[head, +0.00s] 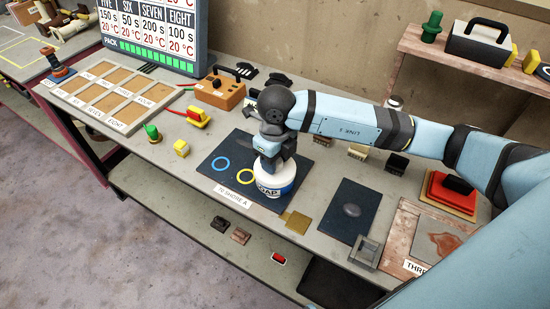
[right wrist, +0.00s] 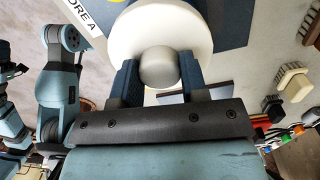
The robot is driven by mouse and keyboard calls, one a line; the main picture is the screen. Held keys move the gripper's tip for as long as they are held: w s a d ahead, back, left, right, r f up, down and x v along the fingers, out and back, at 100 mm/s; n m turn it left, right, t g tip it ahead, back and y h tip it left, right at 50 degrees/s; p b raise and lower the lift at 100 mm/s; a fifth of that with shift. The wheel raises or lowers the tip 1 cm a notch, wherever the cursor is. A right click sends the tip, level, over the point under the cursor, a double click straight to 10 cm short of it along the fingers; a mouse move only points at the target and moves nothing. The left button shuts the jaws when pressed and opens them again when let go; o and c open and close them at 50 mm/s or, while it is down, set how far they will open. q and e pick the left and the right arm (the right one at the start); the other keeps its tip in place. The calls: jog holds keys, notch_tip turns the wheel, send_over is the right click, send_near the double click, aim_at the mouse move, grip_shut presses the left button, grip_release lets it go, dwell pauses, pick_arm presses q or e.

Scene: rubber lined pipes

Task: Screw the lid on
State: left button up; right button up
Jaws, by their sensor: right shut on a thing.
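A white jar (head: 277,190) with a dark label, partly readable as "OAP", stands upright on a dark mat (head: 222,183). My right gripper (head: 270,158) is directly above it, pointing down. In the right wrist view, its fingers (right wrist: 158,78) are shut around a grey round knob (right wrist: 158,66) at the centre of a white round lid (right wrist: 125,38). The lid is over the jar; the gripper partly hides the seam, so I cannot tell how tightly it sits. What seems to be my left arm shows at the left of the right wrist view; its jaws are unclear.
Blue and yellow rings (head: 220,163) lie on the mat left of the jar. A brass-coloured plate (head: 297,221) lies near the front edge, with a second dark mat (head: 352,212) to the right. Brushes (head: 357,152) stand behind. A labelled sorting tray (head: 112,95) is at the left.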

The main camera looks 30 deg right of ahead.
jog(key=shift+f, duration=0.1)
jog(key=m, duration=0.2)
jog(key=shift+m+p, duration=0.4)
jog(key=m+p, duration=0.1)
jog(key=m, duration=0.3)
jog(key=m+p, duration=0.1)
jog(key=m, duration=0.3)
jog(key=shift+p, duration=0.4)
jog(key=shift+m, duration=0.6)
jog(key=o, duration=0.9)
